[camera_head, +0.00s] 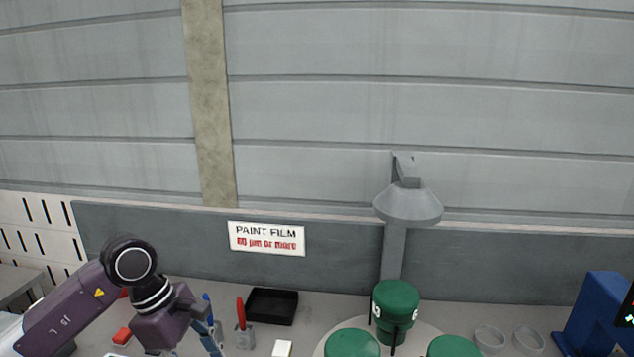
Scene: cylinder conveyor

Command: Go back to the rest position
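My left arm comes in from the lower left, its purple wrist bent downward. Its gripper (210,340) is only partly visible at the bottom edge, so I cannot tell whether it is open or shut. Several green-topped cylinders are at the lower right of centre: one (397,298) stands farther back, and two nearer ones (352,344) (453,347) are cut off by the bottom edge. They are clear of my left arm. My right gripper is not in view.
A round pale platform (421,332) lies around the cylinders, with a grey lamp-like post (408,205) behind. A black tray (272,306), a red-handled tool (241,310), two clear cups (489,338) (528,338) and a blue block (597,312) stand on the grey bench. A sign (267,238) hangs on the back panel.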

